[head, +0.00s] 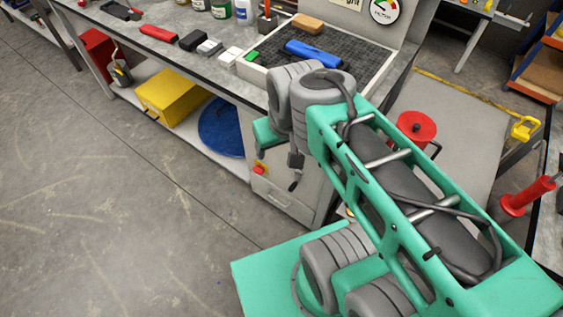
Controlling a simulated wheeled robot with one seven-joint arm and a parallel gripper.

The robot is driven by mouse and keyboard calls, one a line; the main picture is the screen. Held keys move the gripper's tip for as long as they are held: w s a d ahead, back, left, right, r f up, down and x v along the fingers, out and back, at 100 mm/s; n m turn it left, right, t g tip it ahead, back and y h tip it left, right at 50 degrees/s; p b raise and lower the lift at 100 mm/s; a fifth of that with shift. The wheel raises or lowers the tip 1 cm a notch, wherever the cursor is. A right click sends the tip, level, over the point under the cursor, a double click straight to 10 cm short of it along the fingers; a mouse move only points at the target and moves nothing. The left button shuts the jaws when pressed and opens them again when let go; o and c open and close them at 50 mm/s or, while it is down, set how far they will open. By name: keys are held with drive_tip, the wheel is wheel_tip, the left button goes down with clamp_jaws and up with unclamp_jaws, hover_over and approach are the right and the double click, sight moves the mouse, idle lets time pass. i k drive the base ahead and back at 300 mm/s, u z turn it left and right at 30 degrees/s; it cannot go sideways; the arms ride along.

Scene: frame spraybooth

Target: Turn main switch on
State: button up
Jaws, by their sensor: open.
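A small red and yellow switch (259,168) sits on the grey front panel of the cabinet under the workbench, and I take it to be the main switch. Its on or off position is too small to tell. My gripper (294,172) hangs at the end of my green arm, just right of the switch in the picture. It is small and partly hidden by my wrist. Its jaws are open and nothing shows between them. I cannot tell the depth gap between the gripper and the panel, but no contact with the switch shows.
The workbench (190,42) above carries a black grid tray (345,68) with a blue tool (318,54), bottles and small blocks. A yellow box (172,96) and a blue disc (221,128) lie on the shelf below. The floor (100,200) at left is clear.

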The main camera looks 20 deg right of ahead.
sight(259, 169)
drive_tip(key=u, duration=2.2)
drive_tip(key=i, duration=2.3)
drive_tip(key=z, duration=2.95)
